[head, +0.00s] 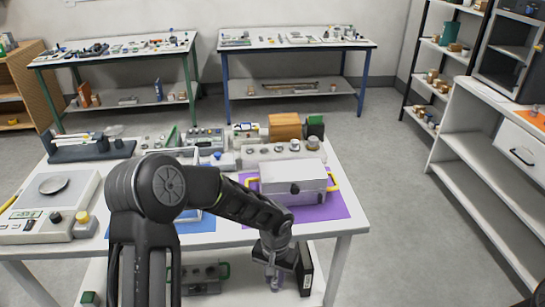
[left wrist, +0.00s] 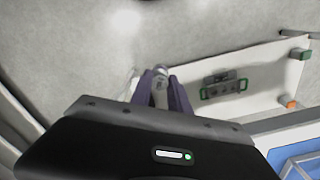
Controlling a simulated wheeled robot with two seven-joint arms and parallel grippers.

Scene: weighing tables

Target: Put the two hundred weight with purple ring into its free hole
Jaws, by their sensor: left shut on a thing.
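My left gripper (head: 273,281) hangs in front of the near table's front edge, below the tabletop. In the left wrist view its purple-tinted fingers (left wrist: 162,95) are shut on a small grey metal weight (left wrist: 160,76). I cannot make out a purple ring on it. A pale weight block (head: 262,160) with several metal weights stands at the back right of the near table; its free hole cannot be made out. My right gripper is not in view.
A white box (head: 293,181) with yellow handles stands on a purple mat (head: 333,207) between my gripper and the block. A scale (head: 58,190) stands at the left. A lower shelf (left wrist: 270,75) holds a green-handled item (left wrist: 222,89). Floor to the right is clear.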

